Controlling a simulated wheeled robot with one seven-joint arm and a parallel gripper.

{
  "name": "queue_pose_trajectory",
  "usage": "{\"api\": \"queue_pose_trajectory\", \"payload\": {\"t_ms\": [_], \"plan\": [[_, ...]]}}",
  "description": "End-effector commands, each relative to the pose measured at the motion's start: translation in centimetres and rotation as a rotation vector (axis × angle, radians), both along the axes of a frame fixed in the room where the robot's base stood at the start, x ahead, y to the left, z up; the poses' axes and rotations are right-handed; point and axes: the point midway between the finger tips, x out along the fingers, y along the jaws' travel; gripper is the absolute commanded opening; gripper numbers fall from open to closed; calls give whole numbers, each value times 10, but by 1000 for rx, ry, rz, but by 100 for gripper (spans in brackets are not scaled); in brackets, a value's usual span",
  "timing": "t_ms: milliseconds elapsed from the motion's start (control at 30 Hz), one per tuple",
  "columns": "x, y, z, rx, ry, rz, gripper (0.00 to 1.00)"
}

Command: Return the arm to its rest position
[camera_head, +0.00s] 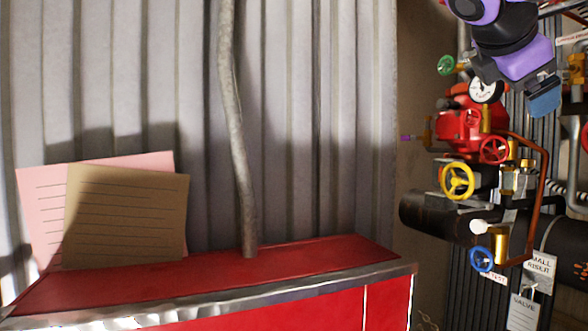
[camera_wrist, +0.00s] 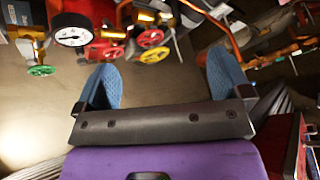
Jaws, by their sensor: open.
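My arm, purple and black, reaches in from the top right of the head view. My gripper (camera_head: 545,98) hangs there in front of the pipework; only one blue fingertip pad shows clearly in that view. In the wrist view my gripper (camera_wrist: 165,85) shows two blue fingers set wide apart, with nothing between them but the plain wall or floor behind. The gripper is open and empty. In the head view a white-faced gauge (camera_head: 486,90) appears just left of the gripper; I cannot tell the gap in depth.
A red valve body (camera_head: 462,125) carries yellow (camera_head: 457,181), red (camera_head: 494,149) and blue (camera_head: 481,259) handwheels. A thick black pipe (camera_head: 425,215) runs below. A red cabinet (camera_head: 210,281) stands at left, with paper sheets (camera_head: 125,215) and a grey pole (camera_head: 240,150). Tags hang lower right.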

Motion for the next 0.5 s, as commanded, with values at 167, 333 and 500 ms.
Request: {"api": "queue_pose_trajectory", "payload": {"t_ms": [167,333,500], "plan": [[-42,4,-105,454,-157,-177,96],[-85,14,-199,895,-277,-452,96],[-119,27,-265,1212,-340,-734,96]]}}
